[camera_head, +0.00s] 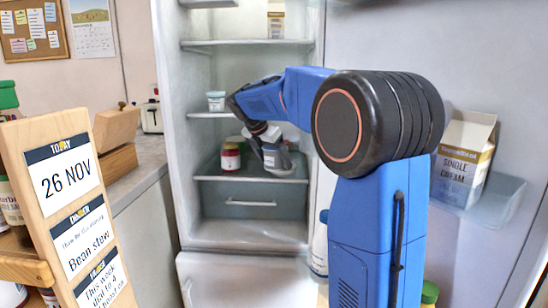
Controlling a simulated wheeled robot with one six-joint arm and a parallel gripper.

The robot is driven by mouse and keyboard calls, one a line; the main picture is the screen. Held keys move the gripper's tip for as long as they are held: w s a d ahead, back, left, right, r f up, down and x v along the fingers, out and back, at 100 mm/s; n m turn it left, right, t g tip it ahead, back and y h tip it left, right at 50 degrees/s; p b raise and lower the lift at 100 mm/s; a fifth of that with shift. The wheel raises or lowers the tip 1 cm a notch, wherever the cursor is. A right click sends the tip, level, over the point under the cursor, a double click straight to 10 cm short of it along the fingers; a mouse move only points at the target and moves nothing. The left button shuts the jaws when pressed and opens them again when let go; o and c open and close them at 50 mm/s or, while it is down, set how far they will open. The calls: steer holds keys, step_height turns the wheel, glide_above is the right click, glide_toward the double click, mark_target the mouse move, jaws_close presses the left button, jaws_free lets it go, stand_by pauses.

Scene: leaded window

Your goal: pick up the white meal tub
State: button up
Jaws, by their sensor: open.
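A small white tub with a teal lid (216,101) stands upright on the middle shelf of the open fridge, near its left side. It looks like the meal tub; any label is too small to read. My gripper (275,168) is inside the fridge, lower and to the right of the tub, apart from it. My blue arm hides part of the fridge's right side.
A red-and-white jar (230,157) stands on the lower shelf, left of my gripper. A carton (276,20) is on the top shelf. A cream carton (464,158) sits in the door bin at right. A wooden menu board (66,205) stands at front left.

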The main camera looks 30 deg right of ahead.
steer(key=shift+r, duration=0.1)
steer(key=c, duration=1.6)
